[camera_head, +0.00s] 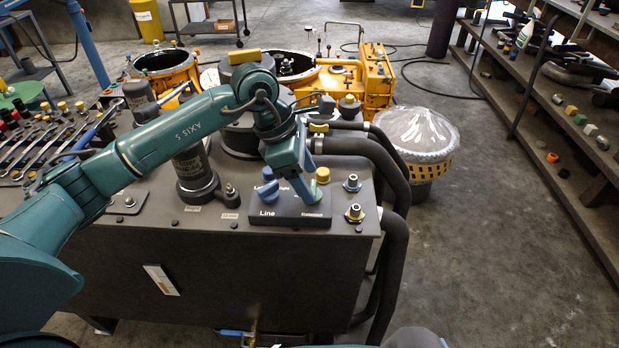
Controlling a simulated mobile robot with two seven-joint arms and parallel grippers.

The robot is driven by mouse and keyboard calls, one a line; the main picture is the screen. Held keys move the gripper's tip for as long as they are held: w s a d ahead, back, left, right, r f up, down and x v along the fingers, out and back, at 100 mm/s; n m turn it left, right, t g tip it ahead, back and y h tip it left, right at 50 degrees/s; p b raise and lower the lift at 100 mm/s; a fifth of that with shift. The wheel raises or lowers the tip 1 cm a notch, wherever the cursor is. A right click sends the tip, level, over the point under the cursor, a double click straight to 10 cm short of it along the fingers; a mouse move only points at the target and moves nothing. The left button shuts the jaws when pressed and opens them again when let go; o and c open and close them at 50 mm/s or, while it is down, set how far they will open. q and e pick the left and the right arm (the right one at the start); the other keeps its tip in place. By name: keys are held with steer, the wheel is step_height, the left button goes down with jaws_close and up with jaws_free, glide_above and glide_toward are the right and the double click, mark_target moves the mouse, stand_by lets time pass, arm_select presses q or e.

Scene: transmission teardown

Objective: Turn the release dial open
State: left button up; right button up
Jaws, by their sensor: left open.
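A dark control box (288,213) sits at the front right of the bench top, with the words "Line" and, less clearly, "Release" on its front. A blue dial (268,190) stands on its left, above "Line". My left gripper (306,190) points down over the right part of the box, above the "Release" label. It is open, with its fingertips low at the box top. The gripper hides most of the release dial, so I cannot tell its angle or whether the fingers touch it. My right gripper is not in view.
A yellow knob (323,175) stands close behind the gripper. A black cylinder (196,172) stands to the left, with wrenches (35,150) farther left. Thick hoses (392,235) run down the bench's right side. A plastic-covered basket (418,132) stands beyond.

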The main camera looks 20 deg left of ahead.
arm_select(q)
steer(key=shift+x, duration=0.9)
steer(key=shift+c, duration=0.2)
steer(key=c, duration=0.9)
steer(key=shift+c, duration=0.2)
